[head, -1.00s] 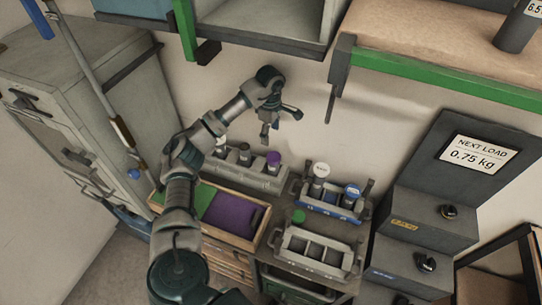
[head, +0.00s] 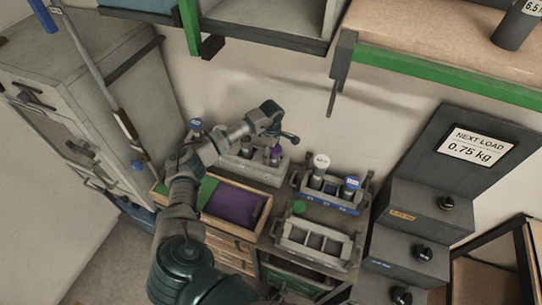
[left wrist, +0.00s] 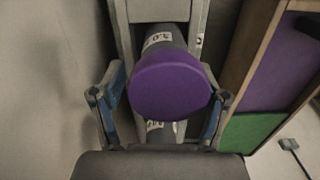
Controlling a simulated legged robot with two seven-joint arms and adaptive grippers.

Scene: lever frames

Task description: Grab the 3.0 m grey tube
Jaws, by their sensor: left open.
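The grey tube marked 3.0 (left wrist: 160,40) has a purple cap (left wrist: 172,88) and stands in a grey rack (left wrist: 124,35). In the head view its purple cap (head: 275,154) shows at the right end of the rack (head: 250,168), just under my left gripper (head: 270,143). In the left wrist view my left gripper (left wrist: 162,92) is open, with one finger on each side of the purple cap. I cannot tell whether the fingers touch it. The tube's lower part is hidden. My right gripper is not in view.
Another grey tube (head: 246,147) stands left in the same rack. A blue rack (head: 328,203) with white-capped and blue-capped tubes is to the right. A grey slotted tray (head: 315,240) is in front. A drawer with green and purple lining (head: 232,205) lies below. Shelves hang above.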

